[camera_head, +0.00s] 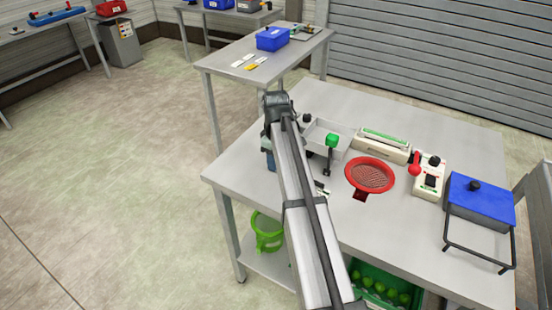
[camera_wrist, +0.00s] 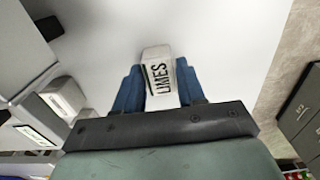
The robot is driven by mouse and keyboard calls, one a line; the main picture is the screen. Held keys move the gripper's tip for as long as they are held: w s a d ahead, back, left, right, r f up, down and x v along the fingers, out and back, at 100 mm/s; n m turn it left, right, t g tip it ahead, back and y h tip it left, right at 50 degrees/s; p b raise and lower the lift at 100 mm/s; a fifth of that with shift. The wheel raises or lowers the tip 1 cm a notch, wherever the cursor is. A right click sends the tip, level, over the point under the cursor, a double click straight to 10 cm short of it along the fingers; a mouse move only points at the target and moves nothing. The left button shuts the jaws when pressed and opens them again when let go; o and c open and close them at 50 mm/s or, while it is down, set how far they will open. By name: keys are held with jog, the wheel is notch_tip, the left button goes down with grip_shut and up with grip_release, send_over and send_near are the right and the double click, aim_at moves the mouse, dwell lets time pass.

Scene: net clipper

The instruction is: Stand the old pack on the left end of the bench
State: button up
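A small white block marked "LIMES" (camera_wrist: 158,80) sits between the blue fingers of my gripper (camera_wrist: 158,72) in the wrist view. The fingers appear shut on its two sides. I cannot tell from its look whether it is the old pack. In the head view my gripper (camera_head: 269,158) is over the left end of the grey bench (camera_head: 235,172), and my arm hides most of it and the block. The bare pale bench top (camera_wrist: 225,35) lies beyond the block in the wrist view. Whether the block touches the bench is unclear.
A grey tray (camera_head: 318,140) with a green-knobbed lever (camera_head: 332,141), a cream sealer (camera_head: 382,146), a red mesh funnel (camera_head: 370,175), a red-knobbed device (camera_head: 429,179) and a blue-lidded box (camera_head: 482,199) stand to the right. The bench's left front corner is clear.

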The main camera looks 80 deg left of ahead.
jog(key=o, duration=0.3)
notch_tip(320, 180, up, 12)
jog(key=shift+r, duration=0.15)
dwell(0.5)
jog(key=shift+o, duration=0.5)
